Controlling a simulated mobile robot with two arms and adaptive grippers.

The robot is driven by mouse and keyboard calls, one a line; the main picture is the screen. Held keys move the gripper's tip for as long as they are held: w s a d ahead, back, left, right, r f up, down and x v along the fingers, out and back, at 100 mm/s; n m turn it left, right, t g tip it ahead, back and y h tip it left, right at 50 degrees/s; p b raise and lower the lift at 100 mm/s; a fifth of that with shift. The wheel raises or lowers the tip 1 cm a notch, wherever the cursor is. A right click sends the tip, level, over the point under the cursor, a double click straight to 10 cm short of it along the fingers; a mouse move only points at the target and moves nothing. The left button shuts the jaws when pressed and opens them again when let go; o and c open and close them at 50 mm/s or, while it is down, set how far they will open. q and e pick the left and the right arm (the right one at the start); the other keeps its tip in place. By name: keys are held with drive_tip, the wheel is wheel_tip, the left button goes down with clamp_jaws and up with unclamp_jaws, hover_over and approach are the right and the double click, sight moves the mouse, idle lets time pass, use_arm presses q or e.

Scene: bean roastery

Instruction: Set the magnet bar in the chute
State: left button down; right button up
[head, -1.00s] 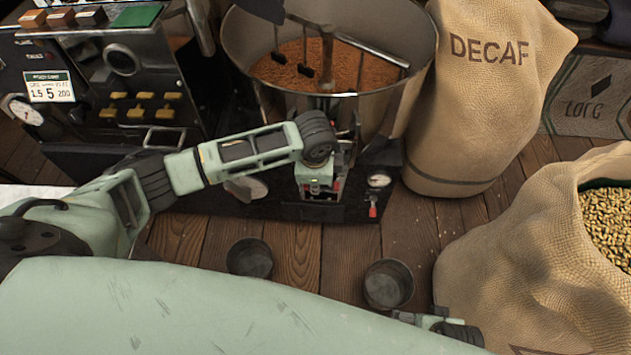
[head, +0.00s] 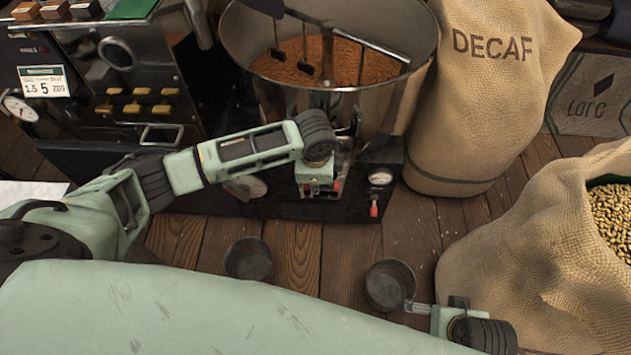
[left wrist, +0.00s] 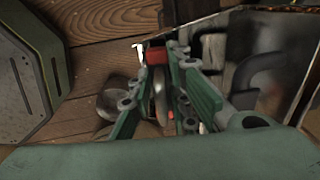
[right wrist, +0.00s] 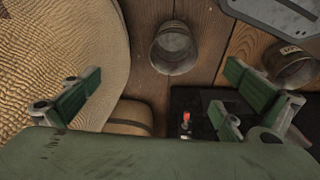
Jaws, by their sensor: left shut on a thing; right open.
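My left gripper (head: 318,182) points down at the front of the roaster's black base, below the round bin. I cannot make out the chute. My right gripper (head: 425,308) is open and empty near the right cup; both fingers show apart in the right wrist view (right wrist: 164,68).
Two dark metal cups, left (head: 248,259) and right (head: 390,285), stand on the wooden floor. The bin (head: 375,105) holds brown grounds or beans. A DECAF sack (head: 480,110) and an open bean sack (head: 530,235) bound the right. Bare planks lie between.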

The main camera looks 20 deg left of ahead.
use_arm(q)
drive_tip(key=shift+w+f+b, duration=0.1)
drive_tip(key=shift+f+b, duration=0.35)
drive_tip(key=shift+b, duration=0.2)
drive_tip(key=shift+f, duration=0.25)
use_arm(e)
drive_tip(key=v, duration=0.6)
drive_tip(key=shift+w+r, duration=0.2)
drive_tip(key=shift+r, duration=0.25)
drive_tip(key=shift+d, duration=0.1)
use_arm(q)
drive_tip(key=c, duration=1.6)
unclamp_jaws()
drive_tip(key=shift+o, duration=0.2)
drive_tip(key=shift+r, duration=0.4)
wheel_tip(320, 180, up, 11)
drive_tip(key=s, duration=0.2)
drive_tip(key=shift+d, duration=0.3)
